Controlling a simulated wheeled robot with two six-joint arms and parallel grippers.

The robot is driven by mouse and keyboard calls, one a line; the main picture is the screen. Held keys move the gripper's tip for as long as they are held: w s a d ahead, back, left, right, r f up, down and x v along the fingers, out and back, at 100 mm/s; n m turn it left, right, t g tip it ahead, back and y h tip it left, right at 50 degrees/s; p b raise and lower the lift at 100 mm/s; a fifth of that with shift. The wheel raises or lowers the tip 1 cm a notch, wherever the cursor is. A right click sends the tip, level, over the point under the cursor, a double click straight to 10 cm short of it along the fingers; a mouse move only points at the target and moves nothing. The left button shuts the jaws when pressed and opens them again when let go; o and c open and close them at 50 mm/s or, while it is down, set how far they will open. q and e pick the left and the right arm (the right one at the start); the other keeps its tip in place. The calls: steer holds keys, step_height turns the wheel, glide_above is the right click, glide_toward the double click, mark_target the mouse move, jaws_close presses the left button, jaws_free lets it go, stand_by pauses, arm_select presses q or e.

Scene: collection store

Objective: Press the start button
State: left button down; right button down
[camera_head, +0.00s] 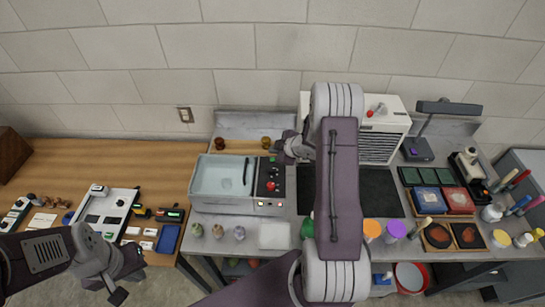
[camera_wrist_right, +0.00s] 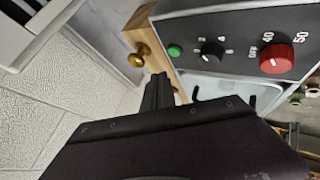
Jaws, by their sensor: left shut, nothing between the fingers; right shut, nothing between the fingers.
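The green start button (camera_wrist_right: 175,50) sits on a dark control panel (camera_wrist_right: 225,30) in the right wrist view, beside a small black dial (camera_wrist_right: 212,50) and a larger red knob (camera_wrist_right: 277,57). In the head view the panel (camera_head: 262,192) is at the right side of a light basin (camera_head: 220,178). My right gripper (camera_head: 279,148) is shut and empty near the panel's far end. Its fingertips (camera_wrist_right: 158,78) show just short of the green button in the wrist view, apparently apart from it. My left gripper (camera_head: 120,294) is shut and empty, low at the left, far from the panel.
Two brass knobs (camera_head: 243,143) stand behind the basin. A white vented box (camera_head: 381,137) is behind my right arm. Colour trays (camera_head: 456,201), jars and a lamp (camera_head: 443,107) crowd the right side. A wooden table (camera_head: 120,160) with small items is at the left.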

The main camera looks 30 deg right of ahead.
step_height(320, 180, up, 3)
steer(key=shift+f+p, duration=0.1)
steer(key=shift+p, duration=0.85)
